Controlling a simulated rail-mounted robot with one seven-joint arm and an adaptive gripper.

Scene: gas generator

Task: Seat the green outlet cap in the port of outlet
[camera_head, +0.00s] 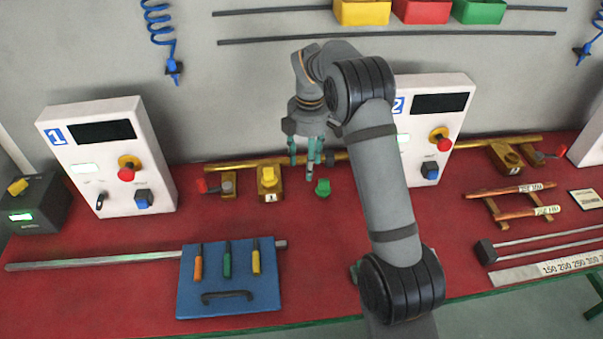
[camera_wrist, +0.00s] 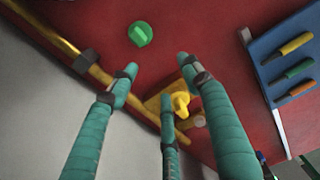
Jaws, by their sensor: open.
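The green outlet cap (camera_head: 322,187) sits loose on the red bench, just in front of the brass pipe. In the wrist view the green cap (camera_wrist: 140,34) lies beyond the fingertips, with a raised grip bar on top. My gripper (camera_head: 308,162) has three teal fingers, spread and empty, above the bench behind and left of the cap. The fingers also show in the wrist view (camera_wrist: 160,74). A yellow cap (camera_head: 268,175) sits on a brass block on the pipe; it also shows in the wrist view (camera_wrist: 180,102). I cannot tell which port is the green cap's.
The brass pipe (camera_head: 235,163) runs along the back, with a red-handled valve (camera_head: 215,187) at left. White panels 1 (camera_head: 112,160) and 2 (camera_head: 440,115) stand behind. A blue tool board (camera_head: 230,283) lies in front.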

